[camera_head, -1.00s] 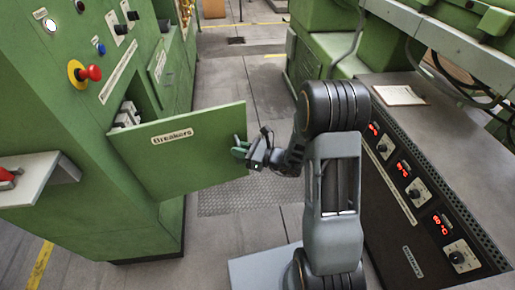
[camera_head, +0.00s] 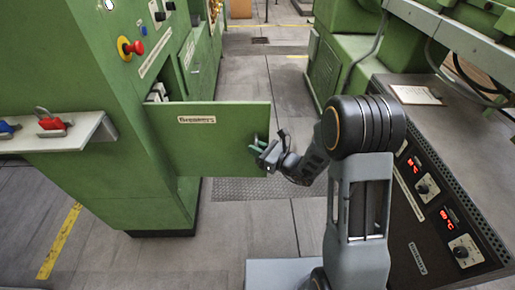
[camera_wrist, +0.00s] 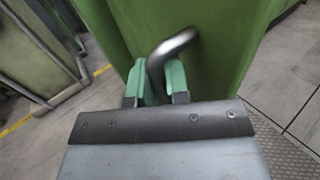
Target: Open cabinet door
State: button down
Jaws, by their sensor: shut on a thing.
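The green cabinet door (camera_head: 212,150), labelled "Breakers", stands swung out from the green cabinet (camera_head: 120,170) at the left. Breaker switches (camera_head: 157,92) show in the opening behind its hinge side. My gripper (camera_head: 257,143) is at the door's free edge, on the right. In the wrist view, my gripper's green fingers (camera_wrist: 160,82) are shut on a bent metal handle (camera_wrist: 174,45) on the green door (camera_wrist: 230,40). The handle's lower part is hidden between the fingers.
A shelf (camera_head: 60,140) with red and blue padlocks juts from the cabinet at the left. A dark console (camera_head: 425,200) with red displays stands at the right, close to my arm. Grey floor (camera_head: 240,230) is free in front of the door.

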jog(key=c, duration=1.1)
grip_release()
jog(key=shift+w+a+r, duration=0.15)
jog(key=shift+a+r, duration=0.05)
jog(key=shift+r, duration=0.2)
jog(key=shift+c, duration=0.2)
jog(key=shift+d, duration=0.1)
jog(key=shift+w+d, duration=0.1)
jog(key=shift+d, duration=0.1)
jog(key=v, duration=1.3)
jog(key=shift+s+d+f, duration=0.15)
jog(key=shift+s+f, duration=0.2)
jog(key=shift+s, duration=0.1)
